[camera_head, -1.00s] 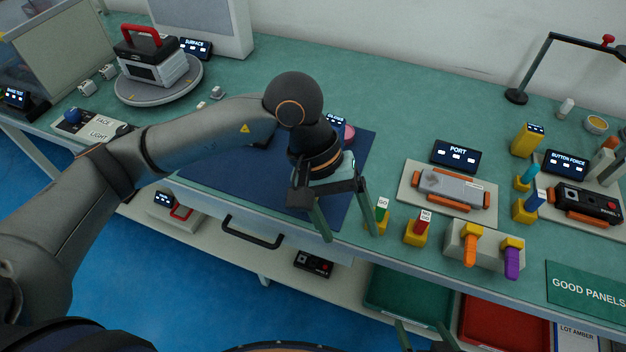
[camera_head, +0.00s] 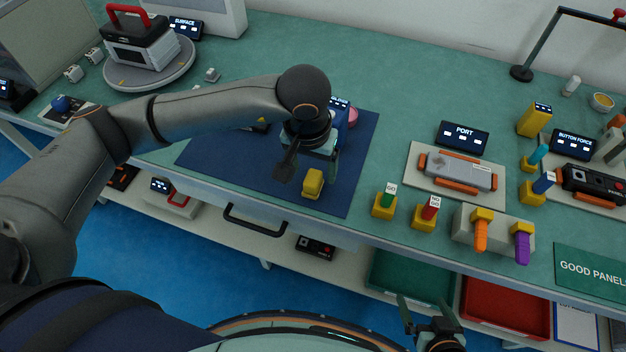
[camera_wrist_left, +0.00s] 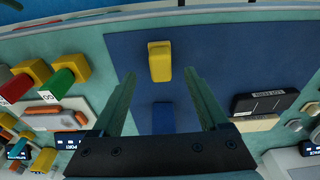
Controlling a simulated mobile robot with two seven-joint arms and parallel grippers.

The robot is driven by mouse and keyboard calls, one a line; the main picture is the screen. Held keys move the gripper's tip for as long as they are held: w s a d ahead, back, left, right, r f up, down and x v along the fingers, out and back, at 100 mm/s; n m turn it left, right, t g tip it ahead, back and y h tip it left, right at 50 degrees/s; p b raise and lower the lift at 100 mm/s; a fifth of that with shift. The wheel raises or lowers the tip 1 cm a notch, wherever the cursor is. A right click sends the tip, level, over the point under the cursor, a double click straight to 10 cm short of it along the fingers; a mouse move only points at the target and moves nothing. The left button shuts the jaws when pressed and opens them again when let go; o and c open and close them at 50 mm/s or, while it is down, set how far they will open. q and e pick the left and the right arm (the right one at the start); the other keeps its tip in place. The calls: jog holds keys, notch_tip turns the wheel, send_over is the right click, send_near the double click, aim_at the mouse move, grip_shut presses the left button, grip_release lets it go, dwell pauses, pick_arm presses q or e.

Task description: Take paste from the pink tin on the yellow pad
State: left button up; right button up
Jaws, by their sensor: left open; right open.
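The yellow pad (camera_head: 313,183) is a small block on the dark blue mat (camera_head: 228,153); it also shows in the left wrist view (camera_wrist_left: 160,62). The pink tin (camera_head: 352,116) shows only in part, at the mat's far edge behind my left wrist. I cannot make it out in the left wrist view. My left gripper (camera_head: 307,168) is open and empty, above the mat close to the yellow pad. In the left wrist view the pad lies beyond and between its fingertips (camera_wrist_left: 160,78). My right gripper (camera_head: 424,312) is open and empty at the bottom edge.
A blue display box (camera_head: 340,106) stands beside the pink tin. Right of the mat are the GO gauge (camera_head: 385,203), the NO GO gauge (camera_head: 427,212) and a port fixture (camera_head: 455,172). A turntable (camera_head: 150,75) with a case stands at back left. A drawer handle (camera_head: 252,221) juts below.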

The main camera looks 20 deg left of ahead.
aim_at(312, 178)
pick_arm(q)
jog(key=f, duration=0.4)
jog(key=shift+w+a+f, duration=0.1)
jog(key=shift+w+f, duration=0.15)
jog(key=shift+f, duration=0.15)
grip_shut()
